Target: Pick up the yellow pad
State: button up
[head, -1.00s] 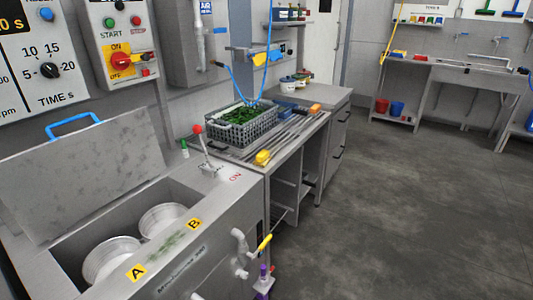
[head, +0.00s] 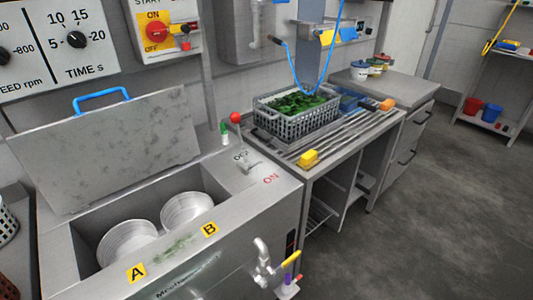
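A small yellow block (head: 308,158), which looks like the yellow pad, lies at the near front corner of the ribbed steel drainboard (head: 345,135). It is just to the right of the washing machine and in front of the grey crate of greens (head: 290,125). Nothing visible touches it from above. My gripper is not in view.
The steel washer (head: 225,245) with an open lid (head: 105,155) and two white baskets fills the near left. A red-knobbed lever (head: 235,118) and a tap (head: 262,255) stick out from it. A blue hose (head: 328,75) hangs over the crate.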

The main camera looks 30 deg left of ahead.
aim_at(308, 161)
jog(key=u, duration=0.6)
jog(key=i, duration=0.9)
jog(key=u, duration=0.55)
